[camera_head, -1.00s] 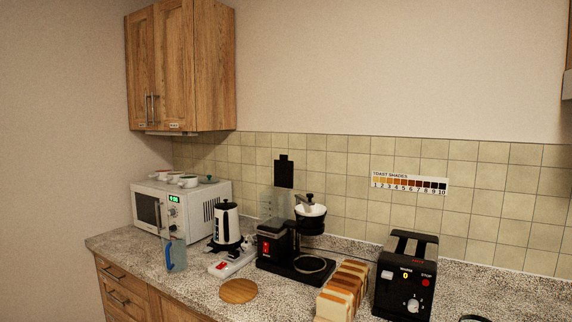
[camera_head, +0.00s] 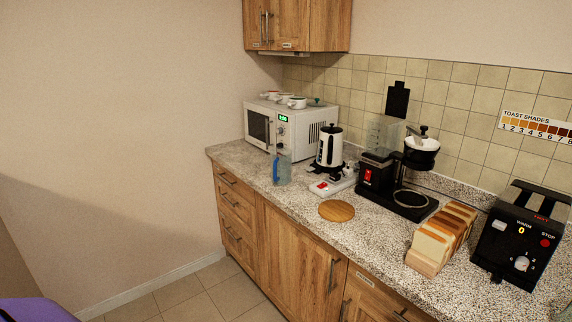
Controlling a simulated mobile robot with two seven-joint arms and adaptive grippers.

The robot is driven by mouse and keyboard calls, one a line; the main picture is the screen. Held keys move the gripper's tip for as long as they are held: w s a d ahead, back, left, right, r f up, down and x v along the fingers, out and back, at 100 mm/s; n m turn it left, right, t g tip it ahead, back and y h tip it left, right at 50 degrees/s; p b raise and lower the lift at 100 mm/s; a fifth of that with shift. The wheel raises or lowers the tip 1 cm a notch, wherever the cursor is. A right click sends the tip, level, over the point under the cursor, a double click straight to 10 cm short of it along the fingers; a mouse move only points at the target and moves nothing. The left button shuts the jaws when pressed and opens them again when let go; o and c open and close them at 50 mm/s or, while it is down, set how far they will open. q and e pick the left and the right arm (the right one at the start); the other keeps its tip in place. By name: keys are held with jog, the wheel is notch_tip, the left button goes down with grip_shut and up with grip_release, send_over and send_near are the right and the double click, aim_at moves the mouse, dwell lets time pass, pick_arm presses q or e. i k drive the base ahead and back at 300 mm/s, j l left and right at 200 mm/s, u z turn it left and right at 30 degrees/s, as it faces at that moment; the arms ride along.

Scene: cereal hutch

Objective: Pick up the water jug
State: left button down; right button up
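The water jug (camera_head: 283,170) is a small clear jug with a blue handle on its left side. It stands upright on the speckled countertop (camera_head: 300,205), near the front edge and in front of the microwave (camera_head: 290,128). Nothing touches it that I can see. Neither of my grippers is in view.
A white kettle (camera_head: 328,146), a power strip (camera_head: 333,183), a coffee maker (camera_head: 398,184), sliced bread (camera_head: 440,240) and a toaster (camera_head: 521,236) stand right of the jug. A round wooden board (camera_head: 337,210) lies near the front edge. The floor (camera_head: 190,300) left of the cabinets is clear.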

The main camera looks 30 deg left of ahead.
aim_at(281, 156)
jog(key=i+j, duration=0.15)
jog(key=j, duration=0.2)
jog(key=i+j+z, duration=0.15)
jog(key=j, duration=0.2)
jog(key=i+j, duration=0.15)
jog(key=j, duration=0.25)
jog(key=i+j+z, duration=0.1)
jog(key=j, duration=0.25)
jog(key=i+j+z, duration=0.1)
jog(key=j, duration=0.3)
jog(key=i+j, duration=0.15)
jog(key=j, duration=0.25)
jog(key=i+j+z, duration=0.1)
jog(key=j, duration=0.25)
